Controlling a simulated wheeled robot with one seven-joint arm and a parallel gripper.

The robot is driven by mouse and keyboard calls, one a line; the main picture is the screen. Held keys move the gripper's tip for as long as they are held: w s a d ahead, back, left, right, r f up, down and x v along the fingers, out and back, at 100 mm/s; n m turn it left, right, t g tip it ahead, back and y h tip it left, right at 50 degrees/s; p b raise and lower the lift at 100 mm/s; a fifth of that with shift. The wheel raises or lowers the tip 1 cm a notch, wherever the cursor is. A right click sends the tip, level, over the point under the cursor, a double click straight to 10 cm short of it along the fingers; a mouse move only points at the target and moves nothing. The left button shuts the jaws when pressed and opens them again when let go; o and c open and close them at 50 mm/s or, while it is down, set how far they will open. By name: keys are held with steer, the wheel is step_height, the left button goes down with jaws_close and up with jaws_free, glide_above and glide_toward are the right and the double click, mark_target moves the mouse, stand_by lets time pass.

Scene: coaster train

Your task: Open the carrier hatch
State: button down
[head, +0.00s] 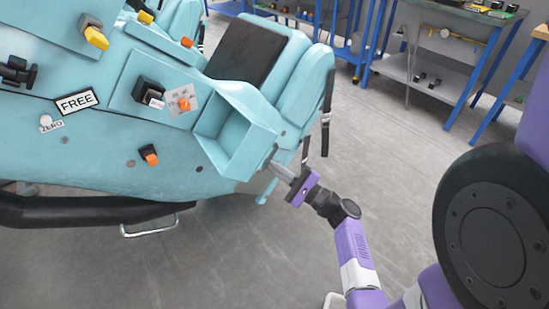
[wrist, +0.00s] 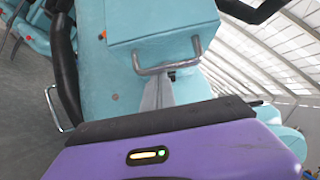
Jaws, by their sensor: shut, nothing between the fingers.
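A teal box-like compartment (head: 238,133) on the side of the teal coaster car shows its hollow inside in the head view. I cannot tell which part of it is the hatch. In the wrist view its outer teal face (wrist: 160,22) carries a bent metal handle (wrist: 168,67). My gripper (head: 274,160) is at the outer right side of the compartment. Its fingers are shut and empty. In the wrist view the gripper (wrist: 158,84) has its fingertips right by the handle bar; I cannot tell whether they touch it.
The car's side (head: 100,160) carries a FREE sign (head: 76,101), an orange knob (head: 184,104) and other switches. A black bumper (head: 90,211) runs low along it. Teal seats (head: 303,88) stand behind the compartment. Blue-legged workbenches (head: 455,30) stand at the back right. The grey floor between is clear.

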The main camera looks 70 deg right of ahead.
steer(key=a+r+p, duration=0.1)
steer(key=a, duration=0.1)
steer(key=a+r+p, duration=0.1)
steer(key=a+r, duration=0.1)
steer(key=shift+r, duration=0.15)
steer(key=shift+w, duration=0.1)
steer(key=b, duration=0.3)
glide_toward(259, 163)
steer(key=d+f, duration=0.1)
steer(key=s+d+f, duration=0.1)
steer(key=shift+d+f, duration=0.15)
steer(key=shift+f, duration=0.15)
